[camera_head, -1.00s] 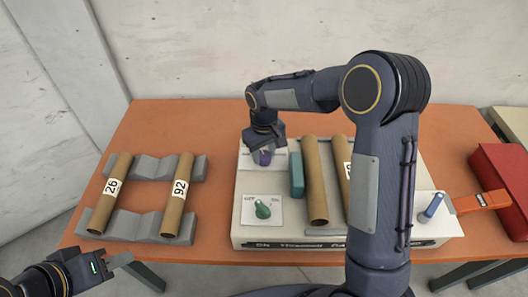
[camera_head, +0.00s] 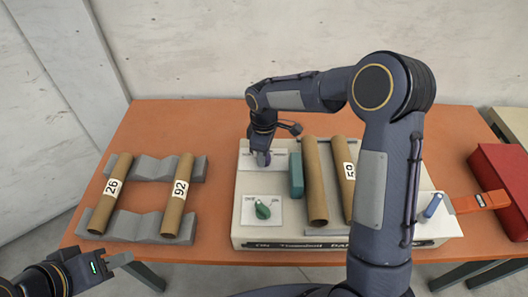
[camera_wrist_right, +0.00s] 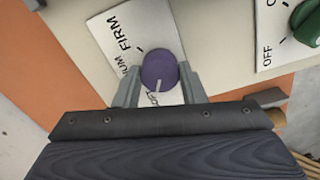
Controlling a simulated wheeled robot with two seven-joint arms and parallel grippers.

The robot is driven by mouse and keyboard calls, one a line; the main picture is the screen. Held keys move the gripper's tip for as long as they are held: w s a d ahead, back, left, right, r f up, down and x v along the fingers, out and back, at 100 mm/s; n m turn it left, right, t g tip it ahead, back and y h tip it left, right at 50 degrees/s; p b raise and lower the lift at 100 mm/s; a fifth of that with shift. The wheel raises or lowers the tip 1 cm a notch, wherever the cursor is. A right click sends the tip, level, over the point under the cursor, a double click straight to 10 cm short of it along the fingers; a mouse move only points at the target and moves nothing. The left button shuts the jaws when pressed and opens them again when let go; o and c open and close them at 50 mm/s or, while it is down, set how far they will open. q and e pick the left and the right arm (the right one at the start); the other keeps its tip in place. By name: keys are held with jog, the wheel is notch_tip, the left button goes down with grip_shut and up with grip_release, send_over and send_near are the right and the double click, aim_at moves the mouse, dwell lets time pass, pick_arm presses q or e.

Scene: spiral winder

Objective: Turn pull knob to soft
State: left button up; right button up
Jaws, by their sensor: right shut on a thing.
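The pull knob is round and purple with a white pointer line. In the right wrist view the knob (camera_wrist_right: 159,70) sits on a white label plate (camera_wrist_right: 118,33) reading FIRM, a partly hidden word ending in UM, and a partly covered word by the pointer. The pointer faces that covered word, near the gripper. My right gripper (camera_wrist_right: 158,85) has a finger on each side of the knob and is shut on it. In the head view the right gripper (camera_head: 261,157) is over the knob's plate. My left gripper (camera_head: 120,259) is at the lower left, away from the machine; its jaw gap is unclear.
A green knob (camera_head: 262,211) marked OFF sits in front on the machine (camera_head: 240,228). A teal block (camera_head: 296,176) and two brown tubes (camera_head: 316,190) lie right of it. Two more tubes rest on grey racks (camera_head: 145,222) at left. A blue-handled control (camera_head: 433,205) is at right.

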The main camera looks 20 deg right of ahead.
dwell(0.5)
jog(key=o, duration=1)
notch_tip(320, 180, up, 8)
jog(key=shift+f, duration=0.2)
jog(key=shift+r, duration=0.15)
